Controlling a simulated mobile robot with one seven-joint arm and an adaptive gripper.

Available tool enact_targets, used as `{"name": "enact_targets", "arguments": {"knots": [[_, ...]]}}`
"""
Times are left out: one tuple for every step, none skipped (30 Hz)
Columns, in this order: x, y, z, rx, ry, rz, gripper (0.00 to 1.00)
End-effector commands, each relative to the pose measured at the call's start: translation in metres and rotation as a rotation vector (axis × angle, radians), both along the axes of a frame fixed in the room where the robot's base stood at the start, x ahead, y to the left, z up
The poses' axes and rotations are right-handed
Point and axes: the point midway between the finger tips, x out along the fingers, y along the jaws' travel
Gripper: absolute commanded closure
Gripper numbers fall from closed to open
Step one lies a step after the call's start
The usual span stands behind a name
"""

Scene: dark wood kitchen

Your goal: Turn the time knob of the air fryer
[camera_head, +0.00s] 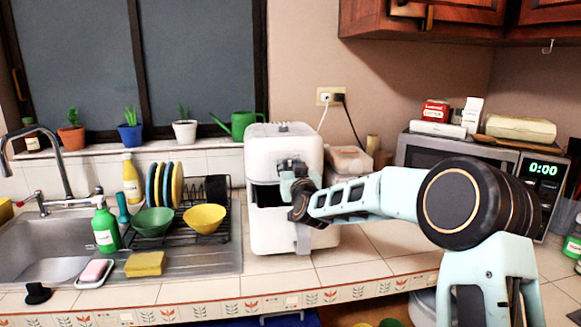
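The white air fryer (265,147) stands on the tiled counter near the middle of the head view. A dark opening or panel shows on its front, with a grey handle-like part (303,238) low on its right side. My gripper (290,172) is in front of the upper front of the air fryer, reached in from the right. The time knob is hidden behind the gripper or too small to make out. The gripper's fingers are small and dark here, so I cannot tell whether they are open, shut or touching the knob.
A dish rack (232,250) with bowls and plates stands left of the air fryer, by the sink (40,255). A microwave (440,150) and a lidded container (350,160) are to the right. Bare counter (345,270) lies in front of the fryer. Cabinets (470,12) hang at upper right.

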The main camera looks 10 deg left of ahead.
Motion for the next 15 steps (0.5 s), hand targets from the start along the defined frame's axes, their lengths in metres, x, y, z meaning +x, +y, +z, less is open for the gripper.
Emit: {"name": "enact_targets", "arguments": {"knots": [[-0.0001, 0.0001, 0.0, 0.0, 0.0, 0.0, 0.84], [-0.0001, 0.0001, 0.0, 0.0, 0.0, 0.0, 0.88], [-0.0001, 0.0001, 0.0, 0.0, 0.0, 0.0, 0.92], [-0.0001, 0.0001, 0.0, 0.0, 0.0, 0.0, 0.94], [-0.0001, 0.0001, 0.0, 0.0, 0.0, 0.0, 0.94], [-0.0001, 0.0001, -0.0001, 0.001, 0.0, 0.0, 0.94], [-0.0001, 0.0001, -0.0002, 0.002, 0.001, 0.0, 0.94], [-0.0001, 0.0, -0.0003, 0.004, 0.001, 0.0, 0.94], [-0.0001, 0.0, -0.0006, 0.008, 0.002, 0.0, 0.94], [-0.0001, 0.0, -0.0009, 0.012, 0.003, 0.0, 0.94], [-0.0001, -0.0001, -0.0012, 0.017, 0.005, 0.0, 0.94], [0.0, -0.0002, -0.0016, 0.028, 0.008, 0.0, 0.94], [-0.0001, -0.0003, -0.002, 0.037, 0.011, 0.0, 0.94], [-0.0001, -0.0003, -0.0024, 0.047, 0.014, 0.0, 0.94], [-0.0001, -0.0004, -0.0028, 0.064, 0.019, 0.001, 0.94]]}}
